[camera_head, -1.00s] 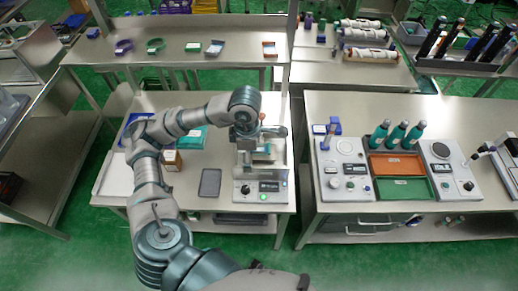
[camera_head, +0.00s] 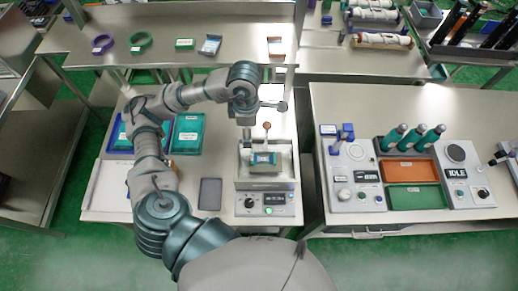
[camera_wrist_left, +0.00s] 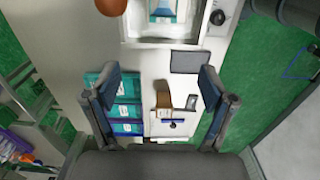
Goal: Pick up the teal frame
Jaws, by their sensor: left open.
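A small teal frame with a white label (camera_head: 263,158) sits in the bed of the applicator machine (camera_head: 264,184), below a lever with an orange knob. It also shows at the top edge of the left wrist view (camera_wrist_left: 163,11). My left gripper (camera_head: 247,134) hangs at the back left of the machine, above and apart from the frame; its fingers are hard to see there. In the left wrist view the left gripper (camera_wrist_left: 159,74) is open, with nothing between its fingers. My right gripper is not in view.
Teal trays (camera_head: 188,133) and a dark flat pad (camera_head: 210,194) lie left of the machine. A shelf with rings and small boxes (camera_head: 185,44) stands behind. The right table holds a console with an orange tray (camera_head: 411,171) and teal bottles (camera_head: 413,139).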

